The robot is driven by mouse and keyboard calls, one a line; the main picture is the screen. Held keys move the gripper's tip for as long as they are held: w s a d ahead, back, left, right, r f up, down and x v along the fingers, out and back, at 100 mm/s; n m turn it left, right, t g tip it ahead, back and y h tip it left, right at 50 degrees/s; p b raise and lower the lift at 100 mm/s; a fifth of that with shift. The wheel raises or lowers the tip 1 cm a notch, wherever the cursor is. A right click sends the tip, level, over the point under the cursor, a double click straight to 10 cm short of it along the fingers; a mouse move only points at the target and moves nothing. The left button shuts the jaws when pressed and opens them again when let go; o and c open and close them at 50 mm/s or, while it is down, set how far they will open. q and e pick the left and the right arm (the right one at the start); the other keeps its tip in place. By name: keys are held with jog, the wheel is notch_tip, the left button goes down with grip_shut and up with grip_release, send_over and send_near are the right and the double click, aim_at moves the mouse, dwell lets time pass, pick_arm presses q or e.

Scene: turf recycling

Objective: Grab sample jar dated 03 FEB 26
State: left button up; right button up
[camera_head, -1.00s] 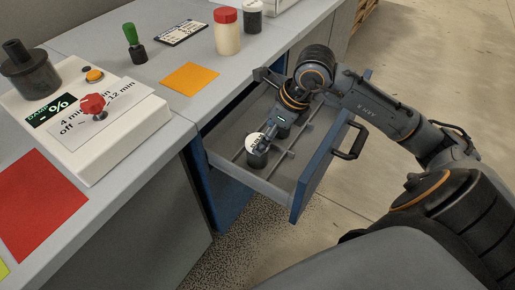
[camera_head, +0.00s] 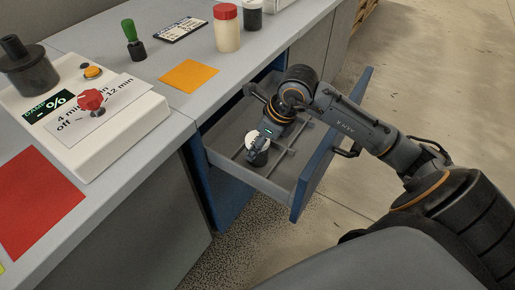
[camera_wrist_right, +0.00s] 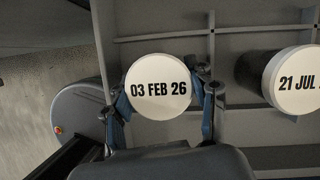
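The sample jar dated 03 FEB 26 (camera_wrist_right: 159,87) has a round white lid with black print and stands in the open drawer. It also shows in the head view (camera_head: 257,143), with a dark body under the lid. My right gripper (camera_wrist_right: 163,100) is down at this jar, with one finger on each side of the lid. The fingers are spread and very close to the lid's edges; any contact lower down is hidden. A second white-lidded jar, marked 21 JUL (camera_wrist_right: 294,82), lies to the right in the wrist view, its year cut off. My left gripper is not in view.
The grey drawer (camera_head: 232,165) has thin dividers and a blue front (camera_head: 312,180) with a handle.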

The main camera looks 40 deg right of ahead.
jog(key=c, duration=0.4)
jog(key=shift+c, duration=0.2)
